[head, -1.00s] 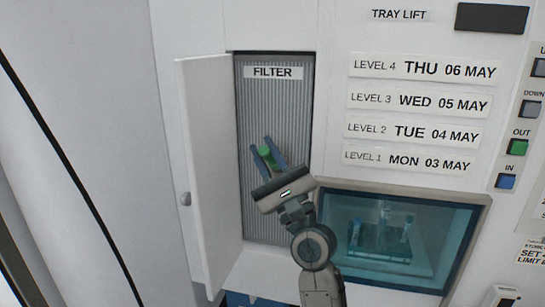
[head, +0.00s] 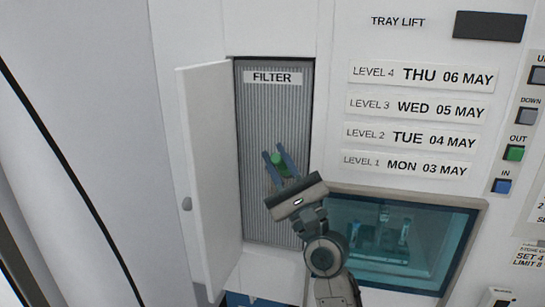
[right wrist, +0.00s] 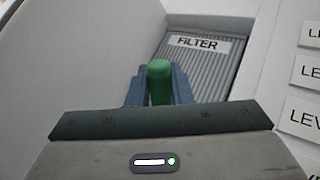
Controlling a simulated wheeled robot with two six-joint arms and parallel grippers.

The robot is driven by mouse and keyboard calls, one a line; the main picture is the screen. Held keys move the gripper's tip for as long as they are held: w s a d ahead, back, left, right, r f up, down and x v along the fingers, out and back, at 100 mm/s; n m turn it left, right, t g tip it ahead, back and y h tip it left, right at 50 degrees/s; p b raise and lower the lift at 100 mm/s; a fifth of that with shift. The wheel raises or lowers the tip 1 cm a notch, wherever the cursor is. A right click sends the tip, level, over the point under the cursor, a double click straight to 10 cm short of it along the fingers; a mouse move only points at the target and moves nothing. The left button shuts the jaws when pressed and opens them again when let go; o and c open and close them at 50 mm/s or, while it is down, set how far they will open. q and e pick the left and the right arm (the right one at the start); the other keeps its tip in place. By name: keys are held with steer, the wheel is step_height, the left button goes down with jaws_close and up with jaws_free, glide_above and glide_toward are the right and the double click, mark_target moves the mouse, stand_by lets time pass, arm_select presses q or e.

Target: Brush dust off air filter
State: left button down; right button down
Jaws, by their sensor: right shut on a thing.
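The air filter (head: 256,122) is a grey ribbed panel in a tall recess, with a label reading FILTER at its top. My right gripper (head: 279,158) is in front of its lower middle, pointing up at it. It is shut on a green cylindrical handle (head: 279,165), likely the brush. In the right wrist view the green handle (right wrist: 159,80) stands between the blue fingers, with the ribbed filter (right wrist: 205,65) behind it. The brush's bristles are hidden, so I cannot tell whether they touch the filter. No dust can be made out. My left gripper does not show.
A white door (head: 211,170) stands open left of the recess. Right of it are date labels (head: 408,136), a window (head: 400,240) with a teal interior, and a column of buttons (head: 515,153) at the far right. My right arm passes in front of the window.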

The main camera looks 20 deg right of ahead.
steer(key=shift+s+d+p, duration=0.3)
steer(key=shift+s+d, duration=0.05)
steer(key=shift+d, duration=0.25)
steer(key=shift+a, duration=0.15)
steer(key=shift+w+a+b, duration=0.25)
steer(key=shift+b, duration=0.05)
steer(key=w+a+b, duration=0.2)
steer(key=w+a, duration=0.2)
steer(key=a, duration=0.2)
steer(key=shift+w+a+b, duration=0.3)
steer(key=shift+a+b, duration=0.05)
steer(key=shift+b, duration=0.05)
stand_by(1.0)
steer(key=shift+d, duration=0.1)
